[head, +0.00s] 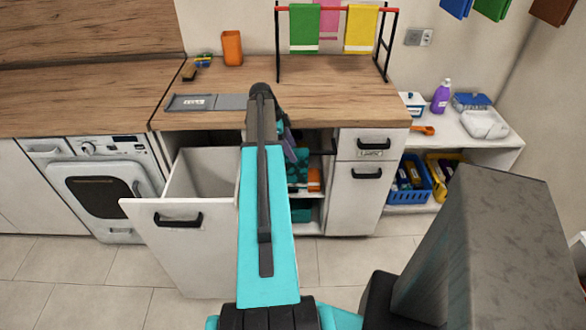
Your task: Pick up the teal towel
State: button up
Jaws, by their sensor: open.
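Teal shapes show in the open cabinet beside my arm. One teal thing (302,167) is on the upper level and another teal thing (301,211) sits lower; I cannot tell which is the towel, as my arm hides part of that space. My arm reaches forward over the counter edge and bends down there. My gripper (291,150) shows only as a small dark part beside the arm, at the cabinet opening. It is open. Its fingertips are mostly hidden, and I see nothing held in it.
A pulled-out white drawer (165,225) stands left of my arm, beside the washing machine (105,185). The counter carries a grey tray (205,102), an orange cup (232,48) and a towel rack (335,8). A blue basket (410,185) stands on the right shelf.

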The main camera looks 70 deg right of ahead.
jog(key=shift+f, duration=0.1)
dwell(0.5)
grip_shut()
jog(key=shift+r, duration=0.25)
notch_tip(320, 180, up, 28)
jog(key=b, duration=0.4)
dwell(0.6)
dwell(0.6)
